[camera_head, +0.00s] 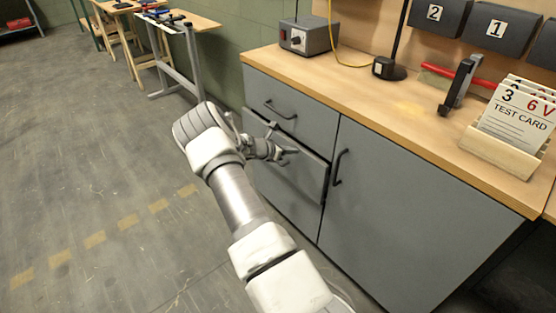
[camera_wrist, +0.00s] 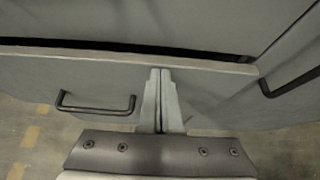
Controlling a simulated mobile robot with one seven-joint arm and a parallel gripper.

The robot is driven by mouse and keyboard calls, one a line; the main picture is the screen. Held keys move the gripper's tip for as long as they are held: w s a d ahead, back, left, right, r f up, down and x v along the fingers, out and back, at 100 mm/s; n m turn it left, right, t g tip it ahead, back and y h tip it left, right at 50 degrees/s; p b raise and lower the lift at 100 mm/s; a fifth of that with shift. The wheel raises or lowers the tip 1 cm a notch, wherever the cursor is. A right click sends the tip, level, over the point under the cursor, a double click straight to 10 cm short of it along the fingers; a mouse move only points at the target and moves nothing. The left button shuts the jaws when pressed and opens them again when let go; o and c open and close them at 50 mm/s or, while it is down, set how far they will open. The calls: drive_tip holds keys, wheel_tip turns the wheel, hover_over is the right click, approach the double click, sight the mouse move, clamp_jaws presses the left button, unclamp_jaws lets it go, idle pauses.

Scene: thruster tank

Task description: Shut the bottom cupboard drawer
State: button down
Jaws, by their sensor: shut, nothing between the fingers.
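The grey cupboard has a top drawer (camera_head: 290,106) that sits flush, with a dark bar handle. Below it the bottom drawer (camera_head: 307,176) stands slightly out, its top edge proud of the cupboard face. In the wrist view the bottom drawer's pale top edge (camera_wrist: 90,54) runs across with a dark gap behind it. Its dark handle (camera_wrist: 95,109) is left of my fingers. My gripper (camera_head: 292,151) is shut and empty at the drawer front. In the wrist view the fingertips (camera_wrist: 160,72) overlap the drawer's upper edge; I cannot tell whether they touch it.
A cupboard door (camera_head: 385,210) with a dark handle (camera_head: 338,167) is right of the drawers. The worktop (camera_head: 400,108) above holds a grey box (camera_head: 308,37), a stand and a test card rack (camera_head: 500,158). Open floor (camera_head: 90,160) lies to the left.

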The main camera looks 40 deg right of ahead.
sight(299, 147)
drive_tip(key=d, duration=0.2)
drive_tip(key=shift+d, duration=0.4)
drive_tip(key=shift+d+r, duration=0.1)
drive_tip(key=shift+d, duration=0.15)
drive_tip(key=shift+d, duration=0.15)
drive_tip(key=shift+r, duration=0.1)
drive_tip(key=a+f+p+v, duration=0.1)
drive_tip(key=f+p+v, duration=0.1)
drive_tip(key=v, duration=1.2)
drive_tip(key=shift+w+a+f+p, duration=0.2)
drive_tip(key=shift+a+p, duration=0.1)
drive_tip(key=shift+p, duration=0.25)
